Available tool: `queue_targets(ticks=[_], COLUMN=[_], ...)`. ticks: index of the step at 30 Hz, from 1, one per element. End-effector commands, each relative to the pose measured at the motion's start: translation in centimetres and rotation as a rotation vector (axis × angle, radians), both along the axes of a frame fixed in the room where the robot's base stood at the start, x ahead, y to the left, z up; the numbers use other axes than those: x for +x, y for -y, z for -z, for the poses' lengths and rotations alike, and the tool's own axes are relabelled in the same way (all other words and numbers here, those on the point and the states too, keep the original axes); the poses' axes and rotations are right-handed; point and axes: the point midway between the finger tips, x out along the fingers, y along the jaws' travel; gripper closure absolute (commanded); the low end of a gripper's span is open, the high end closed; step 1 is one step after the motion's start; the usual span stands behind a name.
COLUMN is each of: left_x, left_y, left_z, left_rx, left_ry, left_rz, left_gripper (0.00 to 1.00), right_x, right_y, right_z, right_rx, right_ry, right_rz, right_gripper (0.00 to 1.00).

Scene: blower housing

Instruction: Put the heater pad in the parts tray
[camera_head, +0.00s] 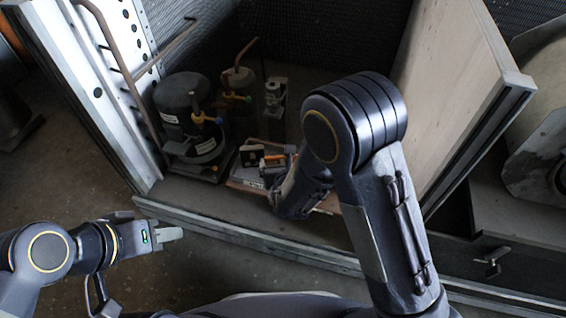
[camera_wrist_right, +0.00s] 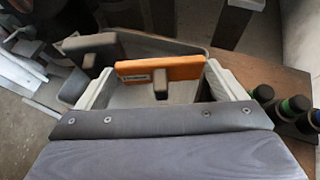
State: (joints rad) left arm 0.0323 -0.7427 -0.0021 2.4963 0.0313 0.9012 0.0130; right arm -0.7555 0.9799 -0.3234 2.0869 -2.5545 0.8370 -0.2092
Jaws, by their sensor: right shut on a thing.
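The heater pad is an orange block with a small label (camera_wrist_right: 172,70). In the right wrist view it stands on edge between the pale fingers of my right gripper (camera_wrist_right: 160,88), which is shut on it. It shows as a small orange patch (camera_head: 273,161) in the head view. A grey tray (camera_wrist_right: 203,50), which looks like the parts tray, lies around and beyond the pad. I cannot tell whether the pad touches its floor. My left gripper (camera_head: 160,234) is at the lower left, outside the housing and apart from the pad; its finger gap is unclear.
The housing has a front sill (camera_head: 250,240), a perforated left wall and a pale right panel (camera_head: 450,85). A black compressor (camera_head: 185,105) and pipework stand at the left. Dark bottles with coloured caps (camera_wrist_right: 293,106) stand right of my right gripper on a brown board.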

Motion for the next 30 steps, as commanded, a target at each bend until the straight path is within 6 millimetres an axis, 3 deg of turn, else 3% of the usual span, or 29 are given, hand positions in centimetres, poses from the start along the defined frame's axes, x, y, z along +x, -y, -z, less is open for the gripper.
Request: queue_targets(ticks=[3,4,6,14,19,30], left_x=[0.0,0.0,0.0,0.0,0.0,0.0], left_y=[0.0,0.0,0.0,0.0,0.0,0.0], left_z=[0.1,0.1,0.1,-0.1,-2.2,-3.3], left_rx=[0.000,0.000,0.000,0.000,0.000,0.000], left_ry=[0.000,0.000,0.000,0.000,0.000,0.000], left_rz=[0.000,0.000,0.000,0.000,0.000,0.000], left_gripper=[0.64,0.64,0.64,0.64,0.64,0.64], right_x=[0.0,0.0,0.0,0.0,0.0,-7.4], right_y=[0.0,0.0,0.0,0.0,0.0,0.5], right_z=[0.1,0.1,0.1,-0.2,-2.0,-5.4], right_rx=[0.000,0.000,0.000,0.000,-0.002,0.001], right_ry=[0.001,0.000,0.000,0.001,0.001,0.000], right_rz=[0.000,0.000,0.000,0.000,-0.001,-0.003], right_gripper=[0.45,0.09,0.00,0.00,0.00,0.00])
